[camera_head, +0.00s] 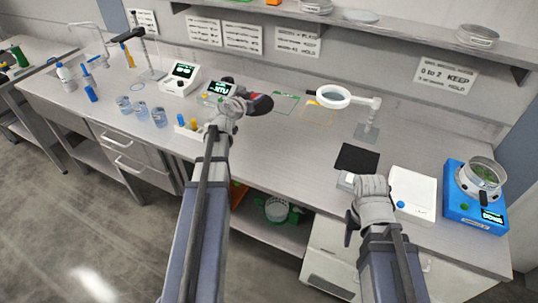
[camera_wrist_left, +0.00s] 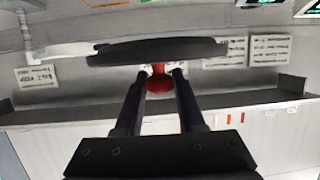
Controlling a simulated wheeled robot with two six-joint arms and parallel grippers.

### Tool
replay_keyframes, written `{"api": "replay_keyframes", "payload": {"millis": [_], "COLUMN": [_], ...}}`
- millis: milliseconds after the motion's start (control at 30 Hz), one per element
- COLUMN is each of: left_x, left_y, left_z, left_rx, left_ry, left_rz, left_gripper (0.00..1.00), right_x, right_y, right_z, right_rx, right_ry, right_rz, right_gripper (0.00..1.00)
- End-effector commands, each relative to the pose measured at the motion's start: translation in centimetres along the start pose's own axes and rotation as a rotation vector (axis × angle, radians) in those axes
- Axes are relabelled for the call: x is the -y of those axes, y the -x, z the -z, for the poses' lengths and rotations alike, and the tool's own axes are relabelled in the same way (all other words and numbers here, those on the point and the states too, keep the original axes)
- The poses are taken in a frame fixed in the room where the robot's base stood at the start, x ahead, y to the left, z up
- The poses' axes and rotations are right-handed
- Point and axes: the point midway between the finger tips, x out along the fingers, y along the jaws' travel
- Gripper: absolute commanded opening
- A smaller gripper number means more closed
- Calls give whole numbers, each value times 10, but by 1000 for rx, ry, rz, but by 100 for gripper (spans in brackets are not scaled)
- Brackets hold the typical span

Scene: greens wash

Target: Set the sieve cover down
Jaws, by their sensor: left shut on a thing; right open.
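The sieve cover (camera_head: 262,104) is a dark disc with a red knob. My left gripper (camera_head: 247,104) is shut on the red knob and holds the cover in the air over the bench. The wrist view shows the dark disc (camera_wrist_left: 160,50) nearly edge-on, just beyond the fingers, with the red knob between them (camera_wrist_left: 158,80). At the right end, an open sieve (camera_head: 484,172) with green contents sits on a blue shaker (camera_head: 468,212). My right gripper (camera_head: 366,182) is open at the front of the bench; its fingertips are hard to make out.
A white ring lamp (camera_head: 334,96) stands behind. A black mat (camera_head: 357,158) and a white device (camera_head: 413,192) lie by my right gripper. A green outline (camera_head: 285,101) marks the bench near the cover. Beakers (camera_head: 140,109) stand left. The middle bench is mostly clear.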

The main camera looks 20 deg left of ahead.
Motion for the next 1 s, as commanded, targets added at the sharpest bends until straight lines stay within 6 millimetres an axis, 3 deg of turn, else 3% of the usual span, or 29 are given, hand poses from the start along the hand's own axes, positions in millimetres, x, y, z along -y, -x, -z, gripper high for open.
{"api": "replay_keyframes", "payload": {"millis": [33, 200, 400, 567, 767, 1000], "left_x": [-24, -96, -156, -175, -176, -176], "left_y": [-18, -51, -70, -74, -75, -84], "left_z": [-17, -40, -56, -59, -62, -90], "left_rx": [0, 0, 0, 0, 0, 0], "left_ry": [-11, -42, -67, -74, -75, -75], "left_rz": [-36, -136, -216, -241, -243, -242], "left_gripper": [0, 0, 0, 0, 0, 0], "right_x": [2, 5, 7, 8, 8, 11], "right_y": [-22, -53, -74, -78, -81, -111], "right_z": [1, 3, 4, 5, 5, 7], "right_rx": [0, 0, 0, 0, 0, 0], "right_ry": [0, -1, -1, -1, -1, -1], "right_rz": [0, 0, 0, 0, 0, 0], "right_gripper": [50, 50, 50, 50, 50, 50]}}
